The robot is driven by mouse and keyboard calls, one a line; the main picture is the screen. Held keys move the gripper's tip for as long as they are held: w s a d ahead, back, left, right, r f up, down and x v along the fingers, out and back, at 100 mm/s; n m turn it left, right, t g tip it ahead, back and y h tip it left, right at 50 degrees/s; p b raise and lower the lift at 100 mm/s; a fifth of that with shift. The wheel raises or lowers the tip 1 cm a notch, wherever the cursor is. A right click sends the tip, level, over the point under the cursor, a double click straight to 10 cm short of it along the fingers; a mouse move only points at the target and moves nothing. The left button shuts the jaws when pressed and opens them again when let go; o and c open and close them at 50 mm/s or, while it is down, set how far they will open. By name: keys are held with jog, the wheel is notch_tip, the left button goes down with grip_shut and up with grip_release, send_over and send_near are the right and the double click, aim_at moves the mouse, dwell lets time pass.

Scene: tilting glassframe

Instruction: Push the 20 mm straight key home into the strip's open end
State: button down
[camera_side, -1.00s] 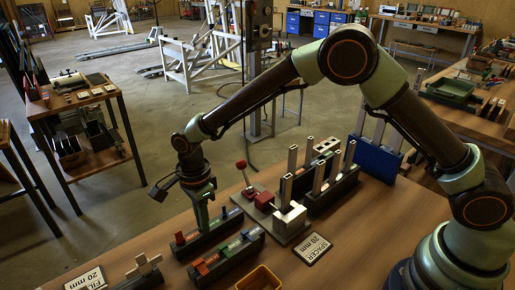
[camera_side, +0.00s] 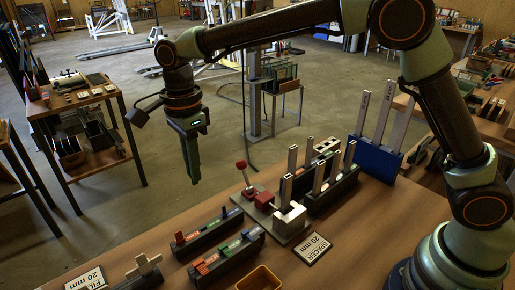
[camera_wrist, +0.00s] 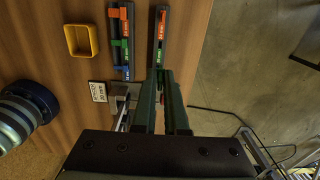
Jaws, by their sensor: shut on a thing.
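My gripper (camera_side: 194,182) hangs in the air above and behind the rear key rack (camera_side: 208,234), pointing down. Its fingers (camera_wrist: 163,85) are closed on a small piece, apparently the straight key, which they mostly hide. The rear rack holds a red key (camera_side: 180,238) and a blue key (camera_side: 224,212); no key stands at its green middle place. A pale upright strip (camera_side: 286,190) stands in the fixture with the grey base (camera_side: 298,238), red block (camera_side: 264,201) and red-knobbed lever (camera_side: 242,166). The strip's top is right of my gripper; its opening is too small to make out.
A front rack (camera_side: 228,260) holds red, green and blue pieces. A black stand of upright strips (camera_side: 335,192) is beside the fixture, with a blue stand (camera_side: 377,159) behind. A spacer card (camera_side: 312,248) and yellow bin (camera_wrist: 81,41) lie nearer. Air around my gripper is clear.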

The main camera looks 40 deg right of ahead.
notch_tip(320, 180, up, 4)
jog(key=shift+d+r, duration=0.2)
jog(key=shift+r, duration=0.1)
jog(key=s+d, duration=0.4)
jog(key=d, duration=0.4)
jog(key=s+d+r, duration=0.1)
jog(key=s+d, duration=0.4)
jog(key=d, duration=0.4)
jog(key=shift+f, duration=2.9)
jog(key=shift+f, duration=1.5)
